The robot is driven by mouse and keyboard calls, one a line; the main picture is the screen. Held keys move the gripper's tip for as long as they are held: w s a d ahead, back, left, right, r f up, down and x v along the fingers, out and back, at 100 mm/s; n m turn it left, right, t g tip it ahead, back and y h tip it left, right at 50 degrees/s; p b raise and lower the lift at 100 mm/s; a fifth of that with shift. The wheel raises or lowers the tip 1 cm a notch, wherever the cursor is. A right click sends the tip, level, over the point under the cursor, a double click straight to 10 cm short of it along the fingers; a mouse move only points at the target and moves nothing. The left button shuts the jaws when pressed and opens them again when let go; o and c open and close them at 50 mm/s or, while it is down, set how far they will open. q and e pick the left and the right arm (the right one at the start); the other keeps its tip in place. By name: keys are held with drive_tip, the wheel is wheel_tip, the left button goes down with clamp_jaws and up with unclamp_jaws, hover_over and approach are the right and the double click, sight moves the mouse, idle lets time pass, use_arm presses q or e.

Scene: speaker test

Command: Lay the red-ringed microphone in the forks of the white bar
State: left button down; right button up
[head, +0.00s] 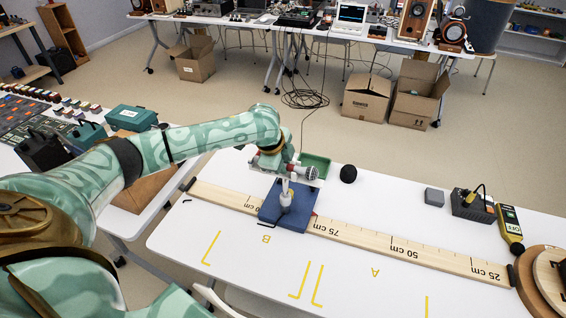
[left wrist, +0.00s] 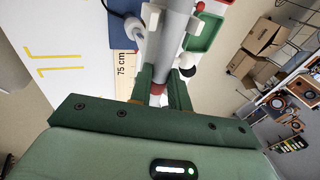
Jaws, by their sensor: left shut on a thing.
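My left gripper (head: 284,168) is above the blue base (head: 272,206) on the table. It is shut on the microphone, whose grey head (head: 308,173) sticks out to the right. In the left wrist view the microphone's grey body (left wrist: 175,42) runs up and away from my fingers (left wrist: 163,80), with the red ring (left wrist: 158,89) between them. White prongs of the white bar (left wrist: 151,16) show beside the grey body. I cannot tell whether the microphone touches the forks. A white upright part (head: 286,196) stands on the blue base. My right gripper is in neither view.
A wooden ruler (head: 400,250) runs across the table. A grey block (head: 434,196), a dark box (head: 473,206) and a yellow meter (head: 510,225) stand at right. The front table is mostly clear.

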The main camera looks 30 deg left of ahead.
use_arm(q)
drive_tip(key=shift+f, duration=0.15)
drive_tip(key=c, duration=1.2)
unclamp_jaws()
drive_tip(key=shift+c, duration=0.2)
drive_tip(key=p+v, duration=0.5)
drive_tip(key=v, duration=1.1)
drive_tip(key=shift+s, duration=0.1)
